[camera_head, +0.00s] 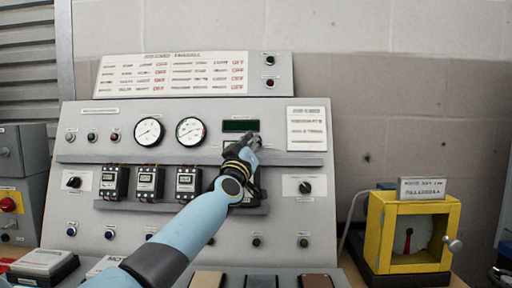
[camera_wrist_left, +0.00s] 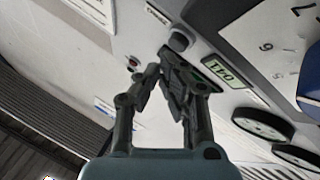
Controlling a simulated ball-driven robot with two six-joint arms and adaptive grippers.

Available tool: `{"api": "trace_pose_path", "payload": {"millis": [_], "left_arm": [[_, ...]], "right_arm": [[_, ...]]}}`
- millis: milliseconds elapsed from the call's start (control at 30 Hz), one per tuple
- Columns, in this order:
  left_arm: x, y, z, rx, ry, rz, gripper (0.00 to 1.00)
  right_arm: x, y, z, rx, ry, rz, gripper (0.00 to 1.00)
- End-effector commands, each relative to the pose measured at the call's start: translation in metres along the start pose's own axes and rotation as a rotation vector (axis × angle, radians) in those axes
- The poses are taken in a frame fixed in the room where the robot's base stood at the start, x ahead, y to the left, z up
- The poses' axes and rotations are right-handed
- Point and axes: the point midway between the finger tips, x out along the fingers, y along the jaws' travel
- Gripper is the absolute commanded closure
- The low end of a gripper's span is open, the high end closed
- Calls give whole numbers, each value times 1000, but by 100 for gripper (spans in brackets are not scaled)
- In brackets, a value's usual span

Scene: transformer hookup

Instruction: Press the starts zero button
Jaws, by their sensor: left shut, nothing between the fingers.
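My left gripper (camera_head: 254,141) is shut and empty, held in front of the grey panel just below the dark green display (camera_head: 240,126). In the left wrist view its fingers (camera_wrist_left: 160,62) come together near a round grey button (camera_wrist_left: 180,39) beside the lit display (camera_wrist_left: 222,73). A small label (camera_wrist_left: 157,15) sits by that button, but I cannot read it surely. The fingertips look close to the button; I cannot tell whether they touch it. In the head view the gripper hides the button. My right gripper is not in view.
Two round gauges (camera_head: 149,132) are left of the display. A dark knob (camera_head: 305,187) is at right. A yellow box (camera_head: 412,218) stands on the bench at right. A white notice (camera_head: 307,129) is right of the gripper.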

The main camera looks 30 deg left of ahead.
Motion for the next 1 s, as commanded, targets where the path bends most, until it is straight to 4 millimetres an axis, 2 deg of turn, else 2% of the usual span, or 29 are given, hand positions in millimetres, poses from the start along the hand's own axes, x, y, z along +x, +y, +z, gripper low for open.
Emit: {"api": "trace_pose_path", "payload": {"millis": [1000], "left_arm": [[7, -5, 5, 0, 0, 0, 100]], "right_arm": [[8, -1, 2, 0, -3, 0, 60]]}}
